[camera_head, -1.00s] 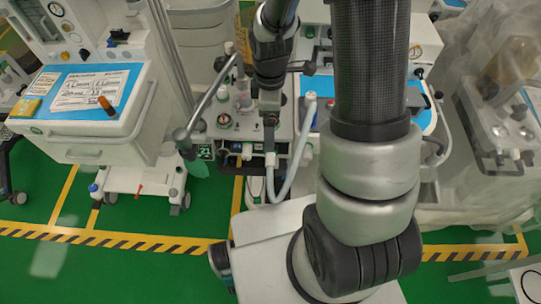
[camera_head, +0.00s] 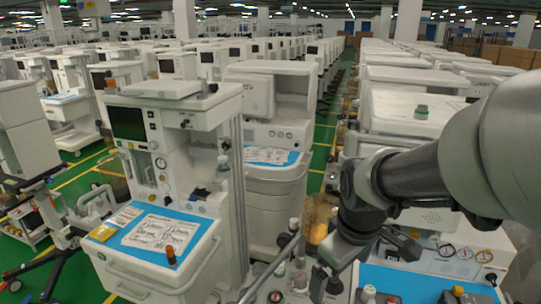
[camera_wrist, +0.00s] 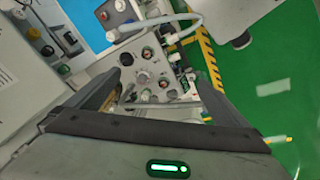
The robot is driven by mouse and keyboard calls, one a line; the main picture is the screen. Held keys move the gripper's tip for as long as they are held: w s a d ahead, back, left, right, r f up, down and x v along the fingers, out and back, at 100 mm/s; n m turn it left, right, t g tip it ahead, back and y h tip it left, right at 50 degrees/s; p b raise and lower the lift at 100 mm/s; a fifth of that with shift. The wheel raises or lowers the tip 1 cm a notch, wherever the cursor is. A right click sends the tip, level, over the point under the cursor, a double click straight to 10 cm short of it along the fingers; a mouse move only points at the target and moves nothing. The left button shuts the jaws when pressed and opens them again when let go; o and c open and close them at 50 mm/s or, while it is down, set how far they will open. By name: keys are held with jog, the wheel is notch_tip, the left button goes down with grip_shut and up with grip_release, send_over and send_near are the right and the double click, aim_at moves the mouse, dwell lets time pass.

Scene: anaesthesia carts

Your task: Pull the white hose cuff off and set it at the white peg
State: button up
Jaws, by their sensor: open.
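In the wrist view my gripper (camera_wrist: 160,82) is open, with its dark fingers spread above the grey front panel (camera_wrist: 150,72) of a cart and nothing held between them. A pale hose (camera_wrist: 190,18) curves beyond the fingertips. One end of it, with what looks like the white hose cuff (camera_wrist: 172,41), meets the panel's edge, apart from my fingers. A small white fitting (camera_wrist: 175,57) beside it may be the white peg; I cannot tell for sure.
A neighbouring cart with a blue-topped work surface (camera_head: 158,240) stands at left, with an orange-capped bottle (camera_head: 170,255) on it. Rows of carts fill the back. Green floor (camera_wrist: 275,75) with a yellow-black stripe (camera_wrist: 208,60) is clear beyond the hose.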

jog(key=s+r+m+t, duration=0.2)
jog(key=s+r+m, duration=0.5)
jog(key=s+r, duration=0.2)
jog(key=shift+r+t, duration=0.35)
jog(key=shift+t, duration=0.05)
jog(key=shift+a, duration=0.1)
